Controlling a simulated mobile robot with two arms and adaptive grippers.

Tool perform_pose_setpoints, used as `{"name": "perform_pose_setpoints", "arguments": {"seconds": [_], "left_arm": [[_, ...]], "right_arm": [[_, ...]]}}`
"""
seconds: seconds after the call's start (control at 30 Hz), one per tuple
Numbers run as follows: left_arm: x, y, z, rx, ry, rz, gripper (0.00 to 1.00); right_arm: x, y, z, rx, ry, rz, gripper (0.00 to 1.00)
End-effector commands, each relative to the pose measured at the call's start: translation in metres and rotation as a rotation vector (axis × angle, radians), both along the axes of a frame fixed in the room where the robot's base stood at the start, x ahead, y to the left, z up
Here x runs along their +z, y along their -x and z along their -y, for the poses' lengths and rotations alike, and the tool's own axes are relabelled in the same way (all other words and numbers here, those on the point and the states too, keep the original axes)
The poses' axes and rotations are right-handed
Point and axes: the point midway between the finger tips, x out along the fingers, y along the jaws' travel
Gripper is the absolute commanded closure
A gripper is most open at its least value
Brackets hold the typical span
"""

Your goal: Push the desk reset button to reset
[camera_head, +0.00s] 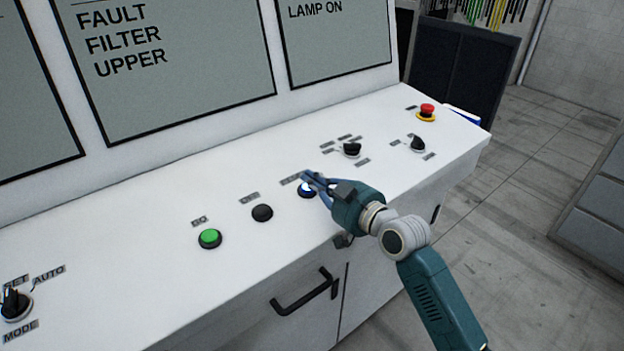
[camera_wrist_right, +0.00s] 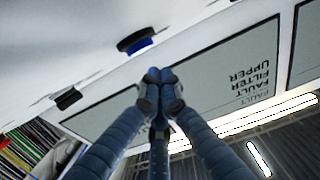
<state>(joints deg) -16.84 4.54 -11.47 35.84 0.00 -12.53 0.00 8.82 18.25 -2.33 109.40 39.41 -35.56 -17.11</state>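The blue reset button (camera_head: 307,191) sits in a dark ring on the white sloped desk, with a bright spot on it. Its label lies just behind it and is partly hidden. My right gripper (camera_head: 310,179) comes in from the right, its fingers over the button and partly covering it. In the right wrist view the blue button (camera_wrist_right: 138,47) shows beyond the fingertips, to their upper left. There the fingers of my right gripper (camera_wrist_right: 159,77) meet at the tips, holding nothing. A gap shows between tips and button in that picture. My left gripper is out of view.
A black button (camera_head: 262,212) and a green button (camera_head: 210,238) stand left of the blue one. Black rotary switches (camera_head: 351,149) and a red emergency stop (camera_head: 427,111) are to the right. A mode switch (camera_head: 15,302) is far left. Screens rise behind the desk.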

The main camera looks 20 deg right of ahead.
Motion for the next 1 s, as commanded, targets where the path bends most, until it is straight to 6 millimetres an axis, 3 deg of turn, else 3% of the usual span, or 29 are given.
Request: {"name": "perform_pose_setpoints", "arguments": {"seconds": [0.3, 0.57, 0.8, 1.0], "left_arm": [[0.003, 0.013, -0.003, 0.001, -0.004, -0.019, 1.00], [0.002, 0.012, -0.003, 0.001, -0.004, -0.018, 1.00], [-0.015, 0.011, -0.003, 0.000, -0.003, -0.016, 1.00], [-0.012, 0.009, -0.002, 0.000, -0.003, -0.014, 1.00]], "right_arm": [[-0.017, -0.002, -0.001, 0.000, -0.002, 0.005, 1.00], [-0.018, -0.002, -0.001, 0.000, -0.002, 0.005, 1.00], [-0.040, -0.004, -0.001, 0.001, 0.002, 0.004, 1.00], [-0.040, -0.004, -0.002, 0.002, 0.000, -0.002, 1.00]]}}
